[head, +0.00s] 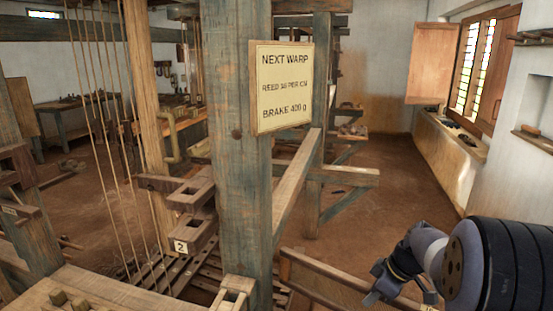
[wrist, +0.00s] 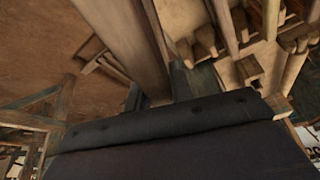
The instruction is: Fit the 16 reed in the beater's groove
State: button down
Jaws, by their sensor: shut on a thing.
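My gripper (head: 402,287) is at the lower right of the head view, shut; its fingertips are partly hidden. A long, thin wooden frame (head: 335,285), which looks like the reed, runs from the lower middle toward my gripper. It is tilted in the picture and its right end is out of view. I cannot read a number on it. Left of the thick post stand dark wooden box-like parts with a tag "2" (head: 181,246); they may belong to the beater. I cannot make out its groove. A dark slab fills the lower wrist view; I cannot tell what it is.
A thick blue-grey post (head: 237,150) carries a sign (head: 282,88) reading "NEXT WARP", "BRAKE 400 g". Cords (head: 100,130) hang at the left. A wooden rail (head: 297,180) runs back from the post. Bare floor (head: 400,180) is open toward the window wall at right.

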aim_at(333, 288)
jog(key=w+a+m, duration=0.1)
jog(key=a, duration=0.1)
jog(key=w+a+f+m+t+h, duration=0.1)
jog(key=a+m, duration=0.1)
jog(key=w+a+m, duration=0.1)
jog(key=a+m, duration=0.1)
jog(key=shift+w+a+f+h, duration=0.15)
jog(key=shift+a+h, duration=0.2)
jog(key=shift+h, duration=0.05)
jog(key=shift+w+a+f+m+t+h, duration=0.15)
jog(key=shift+w+a+m, duration=0.1)
jog(key=shift+a+m, duration=0.35)
jog(key=shift+w+a+r+m+t+h, duration=0.1)
jog(key=shift+w+a+m+t+h, duration=0.1)
jog(key=shift+a+m, duration=0.35)
jog(key=shift+s+f, duration=0.1)
